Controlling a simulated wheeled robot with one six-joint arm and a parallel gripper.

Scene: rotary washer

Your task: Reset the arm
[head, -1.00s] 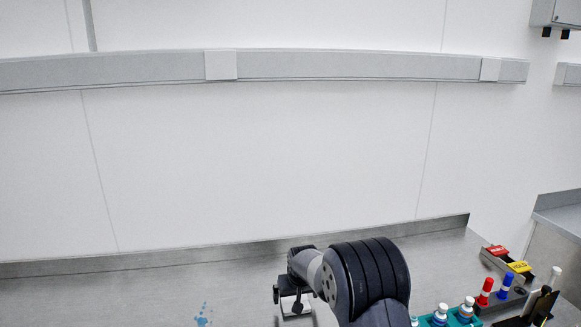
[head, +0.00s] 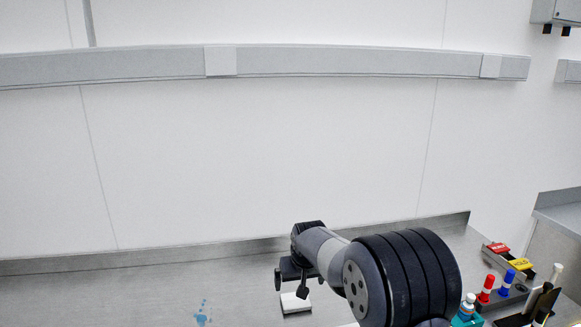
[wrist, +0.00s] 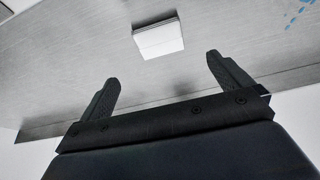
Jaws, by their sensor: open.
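My gripper (head: 291,285) hangs over the metal worktop (head: 120,300) in the head view. In the wrist view my gripper (wrist: 162,70) is open, with two dark fingers spread apart and nothing between them. A white flat block (head: 295,303) lies on the worktop just below the gripper in the head view. In the wrist view the white block (wrist: 158,38) lies beyond the fingertips, apart from them. My arm covers part of the worktop in the head view.
Blue spots (head: 202,315) mark the worktop to the left. The worktop's left side is otherwise clear.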

